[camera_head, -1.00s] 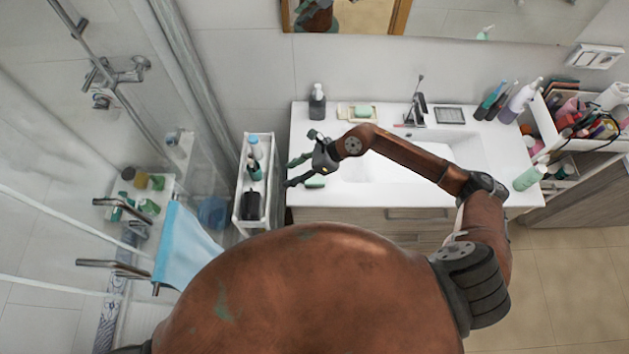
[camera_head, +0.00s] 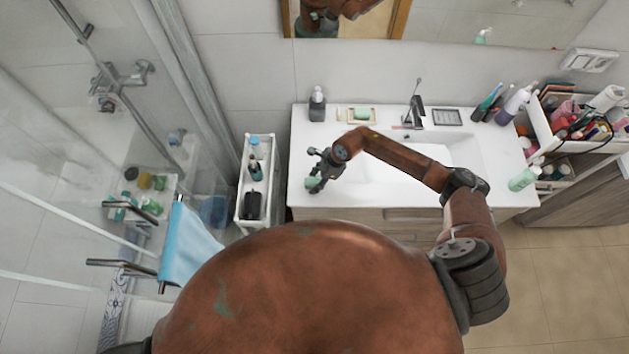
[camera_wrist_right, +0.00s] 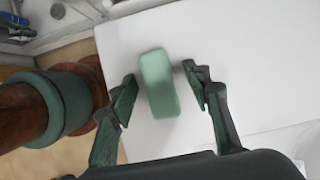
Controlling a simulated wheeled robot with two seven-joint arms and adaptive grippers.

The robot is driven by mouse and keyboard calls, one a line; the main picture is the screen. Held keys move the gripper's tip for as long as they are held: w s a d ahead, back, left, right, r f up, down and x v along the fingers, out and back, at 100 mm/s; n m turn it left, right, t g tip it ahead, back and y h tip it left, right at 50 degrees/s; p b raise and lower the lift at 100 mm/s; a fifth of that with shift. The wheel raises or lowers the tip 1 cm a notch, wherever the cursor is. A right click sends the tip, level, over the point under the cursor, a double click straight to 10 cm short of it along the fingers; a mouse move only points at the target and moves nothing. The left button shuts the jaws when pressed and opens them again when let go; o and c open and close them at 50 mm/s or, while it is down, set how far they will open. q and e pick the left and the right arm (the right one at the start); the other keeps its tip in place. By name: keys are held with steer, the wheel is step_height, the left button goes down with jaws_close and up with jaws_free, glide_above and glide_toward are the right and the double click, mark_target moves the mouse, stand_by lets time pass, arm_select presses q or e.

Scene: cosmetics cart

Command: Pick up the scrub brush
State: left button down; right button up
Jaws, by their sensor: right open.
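The scrub brush (camera_wrist_right: 158,84) appears as a pale green rounded block lying on the white counter. In the head view the brush (camera_head: 313,183) is partly covered by my right gripper (camera_head: 314,170), at the left end of the counter near its front edge. In the right wrist view my right gripper (camera_wrist_right: 161,78) is open, with one finger on each side of the brush. A gap shows between the brush and each finger; I cannot tell how high the fingers are above the counter. My left gripper is out of view.
A white slim cart (camera_head: 242,205) with bottles stands left of the counter (camera_head: 300,140). A soap dispenser (camera_head: 317,104) and a soap dish (camera_head: 348,114) stand at the back. The sink and tap (camera_head: 415,105) are to the right. Another cart (camera_head: 541,122) with cosmetics is far right.

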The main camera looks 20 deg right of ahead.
steer(key=shift+c, duration=0.7)
jaws_close()
steer(key=shift+r, duration=0.15)
